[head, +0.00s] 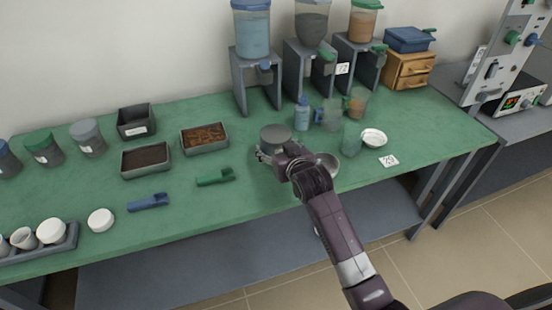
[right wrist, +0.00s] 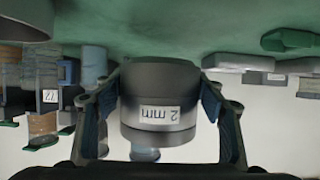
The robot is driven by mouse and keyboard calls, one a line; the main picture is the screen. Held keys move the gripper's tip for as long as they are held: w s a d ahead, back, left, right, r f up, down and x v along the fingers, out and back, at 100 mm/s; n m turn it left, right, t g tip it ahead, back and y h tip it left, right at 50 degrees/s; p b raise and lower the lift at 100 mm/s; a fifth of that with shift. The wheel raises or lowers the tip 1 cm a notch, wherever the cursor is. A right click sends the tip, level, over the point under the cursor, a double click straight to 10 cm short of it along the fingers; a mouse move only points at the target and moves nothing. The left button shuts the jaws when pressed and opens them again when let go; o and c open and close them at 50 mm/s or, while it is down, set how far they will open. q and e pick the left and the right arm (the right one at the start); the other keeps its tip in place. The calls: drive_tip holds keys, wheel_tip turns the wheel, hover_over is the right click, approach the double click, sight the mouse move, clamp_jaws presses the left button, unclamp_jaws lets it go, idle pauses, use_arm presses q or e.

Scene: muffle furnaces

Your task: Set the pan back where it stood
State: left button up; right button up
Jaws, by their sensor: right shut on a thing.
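My right gripper (head: 270,153) is shut on a round grey metal vessel (head: 275,136) at the middle of the green table. In the right wrist view, the fingers (right wrist: 158,105) clasp the vessel (right wrist: 158,85) from both sides. It has a darker band and a lighter band with a "2 mm" label, like a sieve with a pan. I cannot tell whether these are separate pieces, or whether its base touches the table. A shallow metal bowl (head: 329,163) sits just right of my wrist, partly hidden by it. My left gripper is not in view.
A green scoop (head: 215,177) and a soil tray (head: 205,138) lie left of the vessel. A blue-capped bottle (head: 302,113), clear cups (head: 352,138) and a white dish (head: 374,138) stand to the right. Dispensers (head: 257,75) line the back.

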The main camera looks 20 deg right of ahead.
drive_tip(key=shift+f, duration=2.15)
drive_tip(key=shift+f, duration=0.2)
drive_tip(key=o, duration=1.7)
drive_tip(key=shift+r, duration=0.1)
drive_tip(key=v, duration=1.2)
